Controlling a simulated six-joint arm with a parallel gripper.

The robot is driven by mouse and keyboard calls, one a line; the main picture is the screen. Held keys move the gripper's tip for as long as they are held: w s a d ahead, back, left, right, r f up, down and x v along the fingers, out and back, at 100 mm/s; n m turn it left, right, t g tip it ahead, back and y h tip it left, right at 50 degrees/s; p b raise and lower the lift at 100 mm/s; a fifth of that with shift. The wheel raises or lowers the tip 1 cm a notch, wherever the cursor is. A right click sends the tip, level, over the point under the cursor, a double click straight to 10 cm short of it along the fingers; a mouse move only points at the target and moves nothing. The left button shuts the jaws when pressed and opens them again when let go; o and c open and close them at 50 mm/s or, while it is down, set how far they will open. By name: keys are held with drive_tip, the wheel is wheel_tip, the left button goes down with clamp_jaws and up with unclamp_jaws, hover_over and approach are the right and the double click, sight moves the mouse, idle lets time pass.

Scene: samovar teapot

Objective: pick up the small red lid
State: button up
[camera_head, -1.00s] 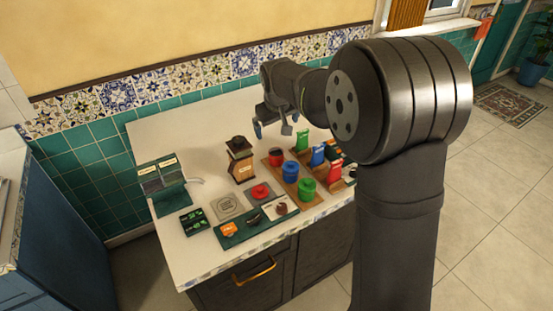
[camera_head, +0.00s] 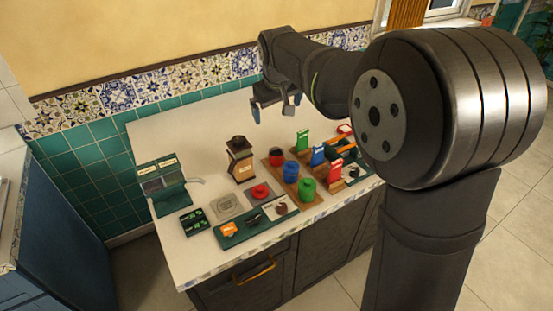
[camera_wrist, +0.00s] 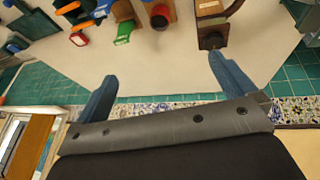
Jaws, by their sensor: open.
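A small round red piece (camera_head: 260,191) sits on a grey square plate near the front middle of the counter in the head view; it looks like a lid, but I cannot tell for sure. Another small red piece with a pale edge (camera_head: 345,129) lies at the back right of the counter; a similar red piece shows in the wrist view (camera_wrist: 79,40). I cannot tell which one is the lid. My gripper (camera_head: 276,107) is open and empty, above the back of the counter, apart from both. Its two blue fingers are spread in the wrist view (camera_wrist: 163,76).
A brown wooden grinder (camera_head: 240,160) stands mid-counter. Red (camera_head: 276,154), blue (camera_head: 290,171) and green (camera_head: 307,189) canisters stand right of it, beside coloured upright stands. A dark green tray (camera_head: 232,240) lies in front. The counter's back left (camera_head: 190,130) is clear.

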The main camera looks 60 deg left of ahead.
drive_tip(key=shift+v, duration=0.8)
drive_tip(key=c, duration=0.5)
drive_tip(key=shift+f, duration=0.1)
drive_tip(key=n+g+h, duration=0.2)
drive_tip(key=h, duration=0.2)
approach(260, 188)
wheel_tip(260, 188, down, 3)
drive_tip(key=shift+s+a+f, duration=0.1)
drive_tip(key=shift+w+f, duration=0.2)
drive_tip(key=shift+f, duration=2.9)
